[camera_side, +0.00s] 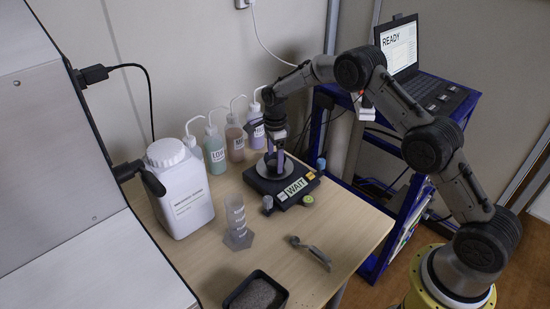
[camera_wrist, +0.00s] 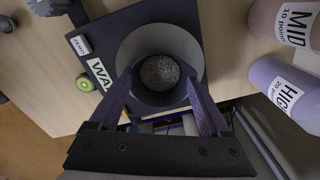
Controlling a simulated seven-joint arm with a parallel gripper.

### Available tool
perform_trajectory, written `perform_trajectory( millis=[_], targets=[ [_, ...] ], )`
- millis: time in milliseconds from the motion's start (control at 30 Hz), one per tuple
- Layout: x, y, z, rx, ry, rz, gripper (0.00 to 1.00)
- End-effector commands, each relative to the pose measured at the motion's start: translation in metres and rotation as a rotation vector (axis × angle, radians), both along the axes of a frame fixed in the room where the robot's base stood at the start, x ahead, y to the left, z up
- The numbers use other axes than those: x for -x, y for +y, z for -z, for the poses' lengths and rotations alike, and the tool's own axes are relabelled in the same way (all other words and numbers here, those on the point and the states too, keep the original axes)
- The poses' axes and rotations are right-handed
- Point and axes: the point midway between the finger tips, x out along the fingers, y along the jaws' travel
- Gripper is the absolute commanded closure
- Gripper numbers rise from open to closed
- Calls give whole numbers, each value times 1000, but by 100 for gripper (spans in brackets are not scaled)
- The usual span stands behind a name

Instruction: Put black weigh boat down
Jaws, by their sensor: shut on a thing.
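The black weigh boat (camera_wrist: 160,97) is a round dark cup with grey granular soil in it. My gripper (camera_wrist: 160,84) is shut on it, one purple finger at each side of the rim. The boat is over the round grey pan (camera_wrist: 194,48) of the black balance (camera_side: 262,186); I cannot tell whether it touches the pan. The balance display (camera_side: 296,187) reads WAIT. In the side view my gripper (camera_side: 275,160) points down over the pan, and its fingers partly hide the boat.
Wash bottles (camera_side: 215,150) stand behind the balance, close to my gripper. A large white jug (camera_side: 180,195) is at left. A clear cylinder (camera_side: 237,222), a grey scoop (camera_side: 312,252) and a black tray of soil (camera_side: 257,293) are in front. A laptop (camera_side: 398,45) reads READY.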

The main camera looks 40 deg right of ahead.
Motion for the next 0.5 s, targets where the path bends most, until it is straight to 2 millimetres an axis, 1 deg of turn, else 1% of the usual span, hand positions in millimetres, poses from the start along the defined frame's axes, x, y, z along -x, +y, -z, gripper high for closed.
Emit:
perform_trajectory(
  millis=[267, 300, 400, 500],
  targets=[
    [0, 0, 2, 0, -1, 0, 55],
    [0, 0, 3, 0, -1, 0, 18],
    [0, 0, 3, 0, -1, 0, 0],
    [0, 0, 2, 0, -1, 0, 0]
  ],
)
